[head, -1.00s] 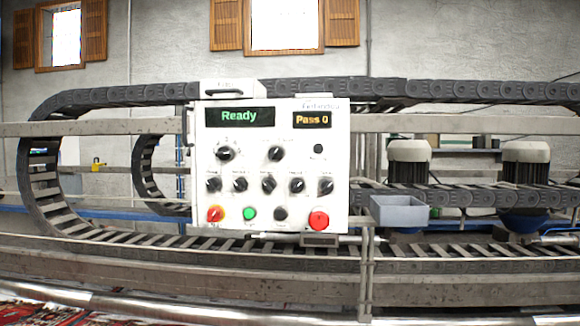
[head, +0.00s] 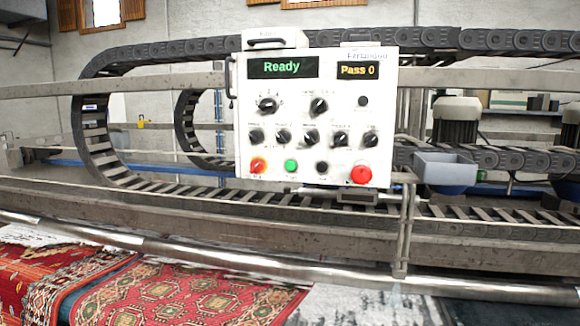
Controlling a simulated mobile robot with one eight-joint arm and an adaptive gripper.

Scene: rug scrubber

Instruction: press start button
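The white control panel (head: 300,140) faces me near the middle of the head view. Its left display (head: 283,67) reads "Ready" in green and its right display (head: 358,71) reads "Pass 0" in orange. A green button (head: 291,166) sits in the bottom row; its label is too blurred to read surely. Black knobs fill two rows above. My gripper is not in view.
A grey open box (head: 446,169) is to the right of the panel. Black cable chains (head: 95,150) and metal rails run behind it. A shiny horizontal roller (head: 250,262) crosses below, with red patterned rugs (head: 190,292) under it.

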